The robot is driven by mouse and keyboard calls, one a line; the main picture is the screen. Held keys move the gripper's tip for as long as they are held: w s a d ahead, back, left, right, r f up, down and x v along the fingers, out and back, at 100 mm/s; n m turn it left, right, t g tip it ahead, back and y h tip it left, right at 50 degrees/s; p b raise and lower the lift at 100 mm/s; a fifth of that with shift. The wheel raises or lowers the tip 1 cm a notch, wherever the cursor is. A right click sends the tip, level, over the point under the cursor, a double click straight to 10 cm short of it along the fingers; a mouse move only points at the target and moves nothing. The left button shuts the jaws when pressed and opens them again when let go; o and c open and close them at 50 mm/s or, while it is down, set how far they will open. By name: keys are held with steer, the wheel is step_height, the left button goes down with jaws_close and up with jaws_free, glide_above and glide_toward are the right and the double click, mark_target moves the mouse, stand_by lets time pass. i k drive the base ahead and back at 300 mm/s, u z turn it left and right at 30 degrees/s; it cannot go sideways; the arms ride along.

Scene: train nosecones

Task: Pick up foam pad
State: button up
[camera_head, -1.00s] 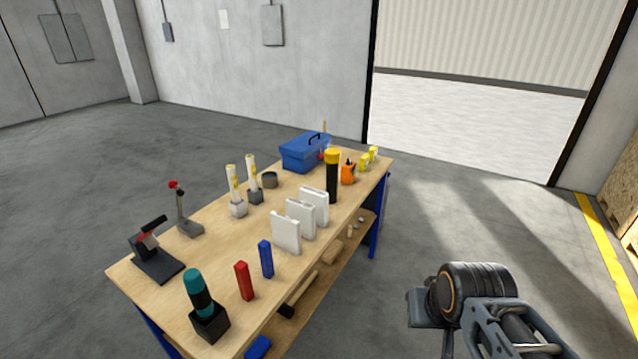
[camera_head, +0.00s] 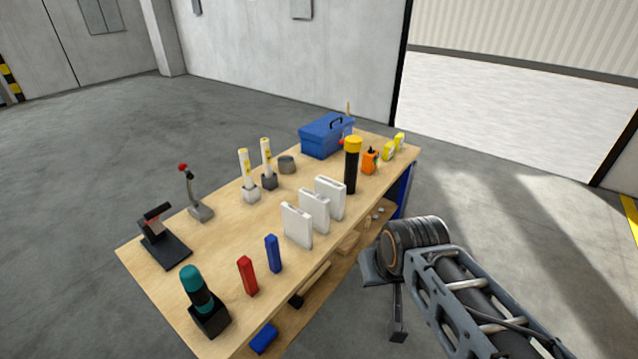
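No thing in the head view can be named as the foam pad with certainty. Three white upright slabs stand in a row near the table's right edge: a near one (camera_head: 297,226), a middle one (camera_head: 314,211) and a far one (camera_head: 330,199). My gripper (camera_head: 398,328) seems to be the small dark end hanging below my arm, right of the table and apart from everything on it. It is too small to tell whether its fingers are open or shut.
The wooden table (camera_head: 225,250) also bears a red block (camera_head: 247,276), a blue block (camera_head: 273,254), a teal-topped tool (camera_head: 200,300), a black cylinder with yellow cap (camera_head: 351,168), an orange item (camera_head: 370,160) and a blue toolbox (camera_head: 326,137). A lower shelf holds loose pieces. Floor around is clear.

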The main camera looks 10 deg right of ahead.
mark_target(328, 187)
steer(key=u, duration=0.05)
steer(key=k, duration=0.45)
steer(key=z, duration=0.6)
steer(key=i, duration=0.85)
steer(key=u, duration=0.6)
steer(key=i, duration=0.7)
steer(key=u, duration=0.6)
